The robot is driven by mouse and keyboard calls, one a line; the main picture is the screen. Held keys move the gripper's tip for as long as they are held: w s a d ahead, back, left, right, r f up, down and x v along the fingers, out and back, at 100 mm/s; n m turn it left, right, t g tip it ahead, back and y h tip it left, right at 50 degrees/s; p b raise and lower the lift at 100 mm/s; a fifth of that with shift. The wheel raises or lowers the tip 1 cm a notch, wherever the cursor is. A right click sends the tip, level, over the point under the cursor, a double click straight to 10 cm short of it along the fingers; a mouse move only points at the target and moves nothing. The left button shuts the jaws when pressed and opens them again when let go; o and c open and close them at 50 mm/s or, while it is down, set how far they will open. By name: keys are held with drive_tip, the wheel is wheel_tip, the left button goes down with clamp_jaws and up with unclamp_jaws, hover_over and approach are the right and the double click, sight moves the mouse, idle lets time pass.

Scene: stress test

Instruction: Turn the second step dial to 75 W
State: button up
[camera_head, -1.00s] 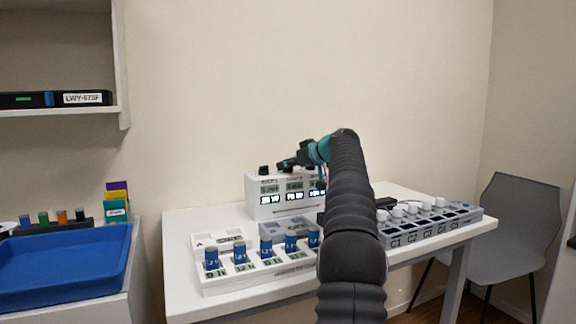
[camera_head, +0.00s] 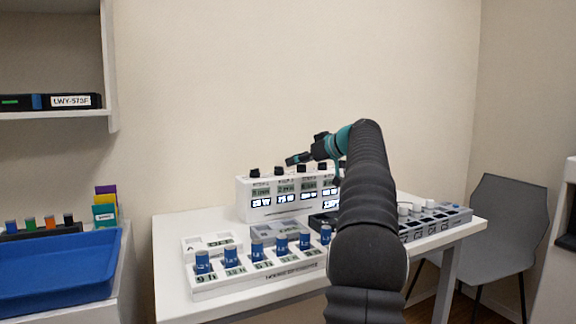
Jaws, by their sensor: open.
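The white control unit (camera_head: 243,203) stands at the back of the table, with several black dials along its top and a small display pair under each. The second step dial (camera_head: 279,171) is second from the left, and nothing is on it. The lit display below it (camera_head: 285,198) seems to read 75 W, though the digits are small and blurred. The leftmost lit display (camera_head: 261,202) seems to read 25 W. My gripper (camera_head: 291,160) points left, just above the dials in the picture, open and empty.
A white rack (camera_head: 210,292) with several blue-capped vials stands in front of the unit. A grey rack (camera_head: 445,228) with white-capped items is right of my arm. A blue tray (camera_head: 60,275) lies on the left counter. A grey chair (camera_head: 505,225) stands at right.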

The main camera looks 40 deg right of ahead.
drive_tip(key=shift+v, duration=1.45)
